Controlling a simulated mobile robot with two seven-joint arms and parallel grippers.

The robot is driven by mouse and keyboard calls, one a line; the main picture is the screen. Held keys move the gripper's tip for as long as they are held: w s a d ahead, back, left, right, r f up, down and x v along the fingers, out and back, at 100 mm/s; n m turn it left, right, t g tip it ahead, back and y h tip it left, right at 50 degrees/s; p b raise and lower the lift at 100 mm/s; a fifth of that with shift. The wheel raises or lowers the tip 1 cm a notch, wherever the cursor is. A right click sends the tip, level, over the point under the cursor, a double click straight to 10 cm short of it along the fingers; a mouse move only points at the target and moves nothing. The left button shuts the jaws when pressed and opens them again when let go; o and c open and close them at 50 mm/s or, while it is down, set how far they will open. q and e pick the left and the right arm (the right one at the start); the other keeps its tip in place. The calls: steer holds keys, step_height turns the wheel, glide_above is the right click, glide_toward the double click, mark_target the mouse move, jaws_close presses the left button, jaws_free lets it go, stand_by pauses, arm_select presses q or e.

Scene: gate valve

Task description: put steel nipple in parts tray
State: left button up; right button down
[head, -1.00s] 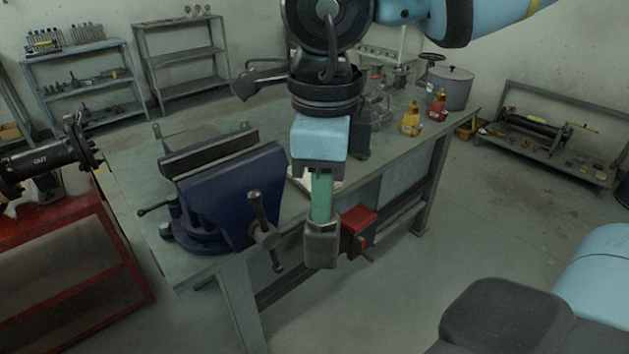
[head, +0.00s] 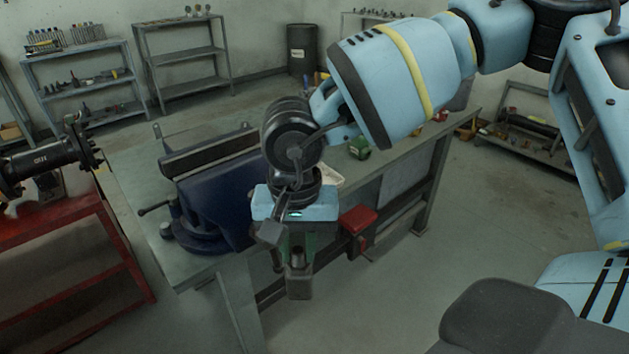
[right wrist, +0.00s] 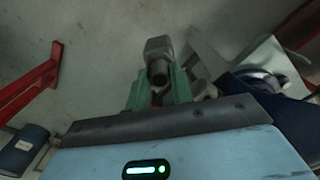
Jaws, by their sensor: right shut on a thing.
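My right gripper (head: 298,278) points down in front of the bench, just right of the blue vise. It is shut on a short grey steel nipple (head: 298,257), whose round end shows between the green fingers. In the right wrist view the nipple (right wrist: 158,72) shows as a dark, round-ended piece between the green fingers of the gripper (right wrist: 158,88). The fingers hide part of it. A pale, shallow tray (head: 330,177), perhaps the parts tray, lies on the bench behind the gripper, partly hidden by my wrist. My left gripper is not in view.
The blue vise (head: 210,185) stands on the grey workbench (head: 135,200), close left of my gripper. A red box (head: 358,219) hangs at the bench's front edge. A green object (head: 359,148) stands farther back. A red stand (head: 75,240) is at left. Open floor lies in front.

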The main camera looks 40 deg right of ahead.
steer(key=f+n, duration=0.1)
steer(key=n, duration=0.1)
steer(key=w+f+n, duration=0.1)
steer(key=f+n, duration=0.1)
steer(key=w+f+n, duration=0.1)
steer(key=f+n, duration=0.1)
steer(key=n, duration=0.1)
steer(key=shift+a, duration=0.1)
steer(key=s+d+r+m, duration=0.2)
steer(key=d+r+m, duration=0.1)
steer(key=d, duration=1)
steer(key=s+d+r+m, duration=0.1)
steer(key=d+r+m, duration=0.2)
steer(key=d, duration=0.9)
steer(key=s+d+f+m, duration=0.1)
steer(key=s+d+f, duration=0.1)
steer(key=s+f, duration=0.2)
steer(key=shift+s+d+f, duration=0.15)
steer(key=shift+d+f, duration=0.15)
steer(key=shift+f, duration=0.3)
steer(key=shift+a+f, duration=0.1)
